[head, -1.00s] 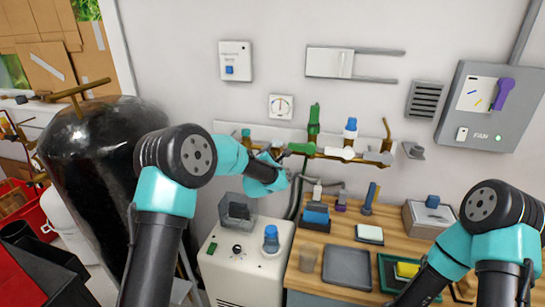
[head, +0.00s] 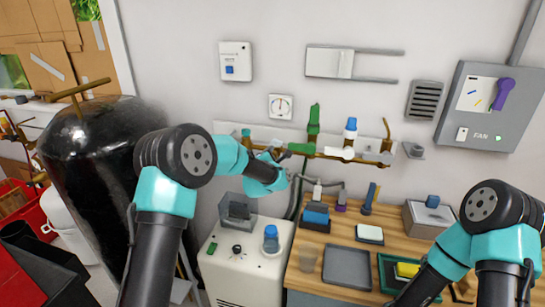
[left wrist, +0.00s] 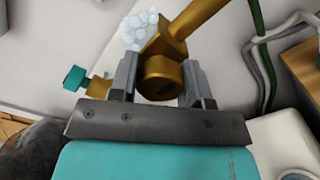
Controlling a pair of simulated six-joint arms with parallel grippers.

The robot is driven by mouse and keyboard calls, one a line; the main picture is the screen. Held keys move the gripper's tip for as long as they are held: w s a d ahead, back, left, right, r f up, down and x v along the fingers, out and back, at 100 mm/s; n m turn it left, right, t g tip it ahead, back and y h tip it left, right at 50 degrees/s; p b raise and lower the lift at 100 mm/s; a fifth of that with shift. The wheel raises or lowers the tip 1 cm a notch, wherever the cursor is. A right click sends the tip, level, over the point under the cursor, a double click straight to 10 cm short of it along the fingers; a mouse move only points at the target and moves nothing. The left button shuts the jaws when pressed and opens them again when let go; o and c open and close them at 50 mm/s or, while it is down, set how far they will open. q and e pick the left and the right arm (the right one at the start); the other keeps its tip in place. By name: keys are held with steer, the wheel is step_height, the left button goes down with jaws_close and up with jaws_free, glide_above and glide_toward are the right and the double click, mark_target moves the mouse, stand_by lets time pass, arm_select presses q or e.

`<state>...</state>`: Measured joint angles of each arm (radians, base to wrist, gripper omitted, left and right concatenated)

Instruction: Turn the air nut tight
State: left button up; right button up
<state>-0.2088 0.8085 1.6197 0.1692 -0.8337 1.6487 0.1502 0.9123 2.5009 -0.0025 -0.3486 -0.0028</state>
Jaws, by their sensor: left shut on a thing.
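The air nut, a brass-coloured fitting (left wrist: 160,78), sits between the two grey fingers of my left gripper (left wrist: 160,70) in the left wrist view. The gripper is shut on it, one finger on each side. A brass stem rises from it to the upper right. A clump of pale, bubble-like foam (left wrist: 140,28) shows beside the stem. In the head view my left gripper (head: 278,160) is up at the left part of the wall pipe rail, and my own wrist hides most of the nut there. My right arm is at the lower right; its gripper is outside the view.
A brass wall rail (head: 330,155) carries green, white and blue-capped valves. A small teal knob (left wrist: 75,78) is left of the nut. A white machine (head: 240,265) stands below; the wooden bench (head: 315,245) holds trays and bottles. A large black tank (head: 90,170) stands at left.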

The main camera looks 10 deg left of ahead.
arm_select(q)
steer(key=shift+m, duration=0.3)
steer(key=m, duration=1)
steer(key=shift+m, duration=0.3)
steer(key=o, duration=0.9)
steer(key=shift+s, duration=0.1)
